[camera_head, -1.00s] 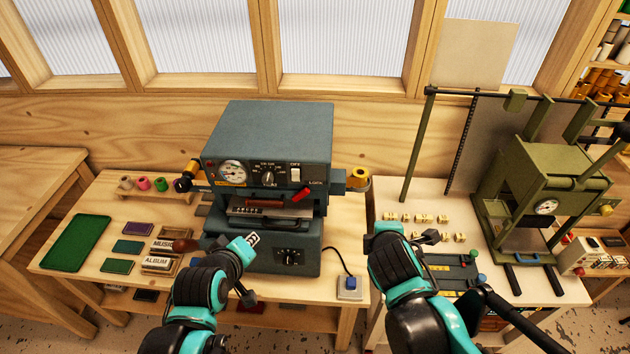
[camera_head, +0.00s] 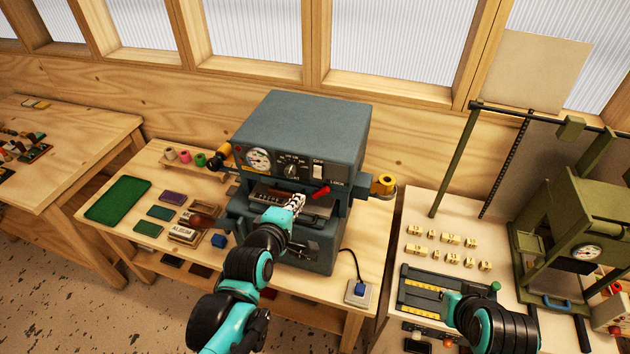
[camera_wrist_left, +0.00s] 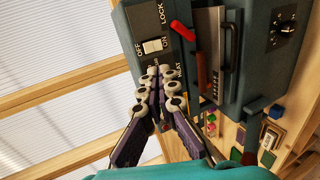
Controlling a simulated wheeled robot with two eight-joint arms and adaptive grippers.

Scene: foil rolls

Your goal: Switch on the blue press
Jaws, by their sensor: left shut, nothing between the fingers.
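The blue press (camera_head: 300,128) stands on the wooden table, its dials and white switch on the upper front panel. The switch (camera_head: 318,172) also shows in the left wrist view (camera_wrist_left: 153,46), between the OFF and ON marks. My left gripper (camera_head: 297,203) is shut and empty in front of the press, just below the panel. In the left wrist view its fingertips (camera_wrist_left: 163,72) are a little short of the switch, apart from it as far as I can tell. My right gripper (camera_head: 447,300) is low over the right table; its fingers are too small to judge.
A red lever (camera_head: 320,192) marked LOCK sits right by the switch. A yellow foil roll (camera_head: 384,184) is on the press's right side. A green press (camera_head: 590,215) stands on the right table.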

